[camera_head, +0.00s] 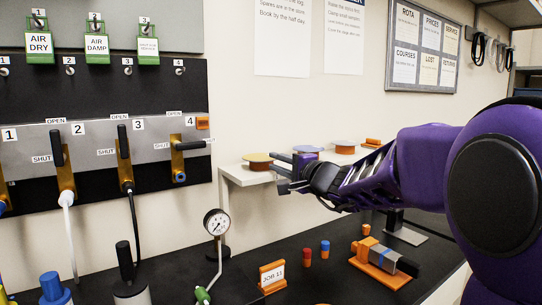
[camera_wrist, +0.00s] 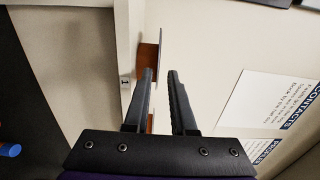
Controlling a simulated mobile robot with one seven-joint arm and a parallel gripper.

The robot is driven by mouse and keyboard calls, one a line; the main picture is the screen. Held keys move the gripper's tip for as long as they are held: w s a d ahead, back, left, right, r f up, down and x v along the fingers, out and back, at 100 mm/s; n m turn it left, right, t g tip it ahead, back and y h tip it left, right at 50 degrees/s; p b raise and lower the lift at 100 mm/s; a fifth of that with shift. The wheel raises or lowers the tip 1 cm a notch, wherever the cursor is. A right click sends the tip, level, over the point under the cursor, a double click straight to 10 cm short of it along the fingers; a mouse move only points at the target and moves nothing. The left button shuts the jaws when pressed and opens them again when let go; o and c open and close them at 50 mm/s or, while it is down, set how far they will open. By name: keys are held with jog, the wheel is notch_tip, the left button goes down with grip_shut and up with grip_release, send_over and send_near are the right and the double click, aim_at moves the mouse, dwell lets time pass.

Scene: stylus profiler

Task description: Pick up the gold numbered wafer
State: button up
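A gold-yellow disc (camera_head: 257,156) lies flat on a brown-red round base at the left end of the white wall shelf. It is seen nearly edge-on, and no number on it can be read. My gripper (camera_head: 279,172) is just right of it, at the shelf's front edge, with its fingers apart and nothing visibly held. In the wrist view my gripper (camera_wrist: 161,72) shows a gap between its fingertips. An orange-brown piece (camera_wrist: 148,57) shows beyond them, beside a shelf label "1" (camera_wrist: 125,82). I cannot tell which disc that piece belongs to.
A blue-violet disc (camera_head: 306,149) and another orange-yellow disc (camera_head: 345,145) sit farther right on the white shelf (camera_head: 235,172). Below are a dial gauge (camera_head: 216,222), an orange "JOB 11" stand (camera_head: 272,277) and an orange-based device (camera_head: 385,261). A lever panel (camera_head: 100,150) is at left.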

jog(key=shift+b+x, duration=0.45)
jog(key=shift+x, duration=0.75)
grip_shut()
notch_tip(320, 180, up, 3)
jog(key=shift+f+p, duration=0.2)
jog(key=shift+p, duration=0.5)
jog(key=shift+f, duration=0.1)
jog(key=shift+s, duration=0.1)
